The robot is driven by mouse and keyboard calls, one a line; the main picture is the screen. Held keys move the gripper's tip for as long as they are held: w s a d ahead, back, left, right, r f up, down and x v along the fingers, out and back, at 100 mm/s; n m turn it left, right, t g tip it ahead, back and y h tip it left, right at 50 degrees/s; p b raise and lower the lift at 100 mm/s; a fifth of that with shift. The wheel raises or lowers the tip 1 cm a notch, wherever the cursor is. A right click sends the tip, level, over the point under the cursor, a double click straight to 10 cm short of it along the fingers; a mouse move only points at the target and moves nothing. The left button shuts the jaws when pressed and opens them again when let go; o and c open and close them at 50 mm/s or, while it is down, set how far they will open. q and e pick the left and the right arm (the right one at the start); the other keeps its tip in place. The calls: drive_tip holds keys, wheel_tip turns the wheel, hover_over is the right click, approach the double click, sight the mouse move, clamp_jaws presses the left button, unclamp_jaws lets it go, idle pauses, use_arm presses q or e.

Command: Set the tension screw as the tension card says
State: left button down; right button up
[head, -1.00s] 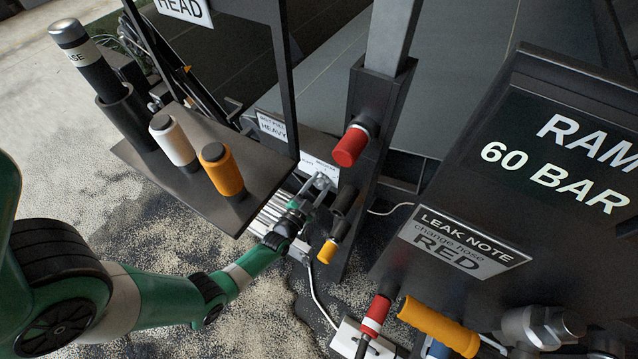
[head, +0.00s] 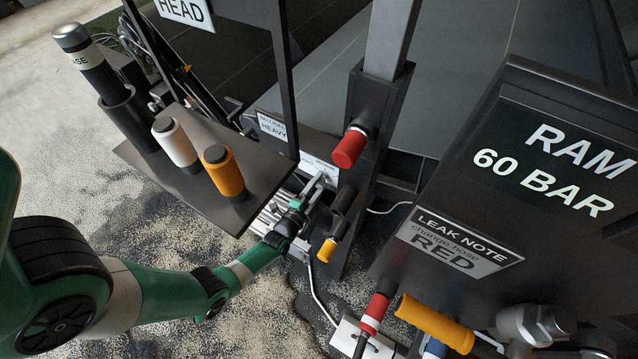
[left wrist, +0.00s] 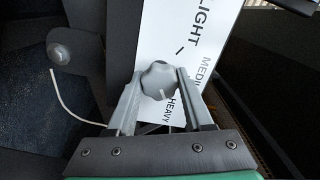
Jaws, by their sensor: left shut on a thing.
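The tension screw (left wrist: 158,76) is a grey lobed knob in the left wrist view, in front of a white scale plate (left wrist: 178,22) lettered LIGHT, MEDIUM and HEAVY. A pale mark on the knob lies on its side towards HEAVY; its exact setting is hard to tell. My left gripper (left wrist: 160,82) is shut on the knob, one finger on each side. In the head view my left gripper (head: 317,182) reaches the plate below the dark post, and the knob is too small to make out. The tension card (head: 272,127) reads HEAVY. My right gripper is out of view.
A shelf (head: 205,135) with white and orange rollers stands above my left forearm. A red-capped part (head: 350,147) and a yellow-tipped part (head: 327,251) jut out close to the gripper. A dark panel (head: 480,215) reading RAM 60 BAR fills the right side.

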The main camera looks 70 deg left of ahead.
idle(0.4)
use_arm(q)
drive_tip(key=shift+c, duration=1.4)
unclamp_jaws()
drive_tip(key=p+v, duration=0.3)
drive_tip(key=v, duration=0.8)
drive_tip(key=shift+s+d+p, duration=0.2)
drive_tip(key=shift+s+p, duration=0.1)
drive_tip(key=shift+p, duration=0.1)
